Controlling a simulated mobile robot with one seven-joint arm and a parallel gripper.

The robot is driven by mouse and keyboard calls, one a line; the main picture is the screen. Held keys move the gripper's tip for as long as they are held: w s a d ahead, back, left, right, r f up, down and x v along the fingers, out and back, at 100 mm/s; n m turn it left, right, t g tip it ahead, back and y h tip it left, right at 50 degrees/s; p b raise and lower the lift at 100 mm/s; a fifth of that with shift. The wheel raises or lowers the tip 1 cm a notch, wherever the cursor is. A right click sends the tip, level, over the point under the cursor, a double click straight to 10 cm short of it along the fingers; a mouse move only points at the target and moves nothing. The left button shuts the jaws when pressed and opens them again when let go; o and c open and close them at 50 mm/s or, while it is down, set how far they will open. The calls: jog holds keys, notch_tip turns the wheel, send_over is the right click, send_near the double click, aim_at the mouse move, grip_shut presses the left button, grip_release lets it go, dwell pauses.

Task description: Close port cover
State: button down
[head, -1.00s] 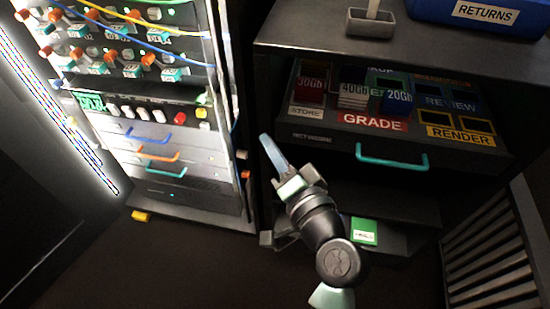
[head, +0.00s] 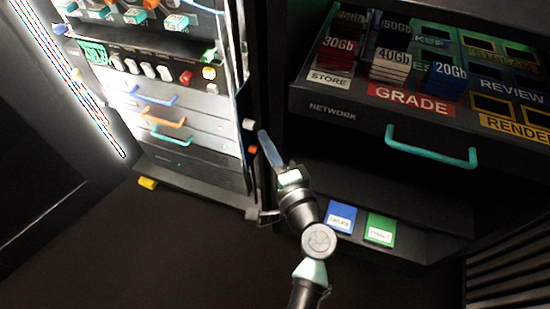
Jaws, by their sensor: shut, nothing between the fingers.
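I cannot pick out the port cover with certainty. A narrow dark blue upright panel (head: 243,130) stands along the right edge of the lit equipment rack (head: 205,155), seen nearly edge-on. A small white block (head: 249,124) and an orange block (head: 253,149) show beside it. My gripper (head: 266,140) is shut and empty, its long bluish fingers pointing up and left. In the picture its tips are just right of the orange block. I cannot tell whether they touch anything. My wrist hides part of the dark gap between rack and cabinet.
Right of my gripper is a dark cabinet with an open drawer (head: 333,112) of labelled cartridges and a teal handle (head: 430,150). Blue (head: 341,217) and green (head: 380,229) cards lie on its lower shelf. A yellow block (head: 147,183) is by the rack's base. The floor at lower left is clear.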

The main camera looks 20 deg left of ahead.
jog(key=shift+x, duration=0.8)
jog(key=shift+a, duration=0.1)
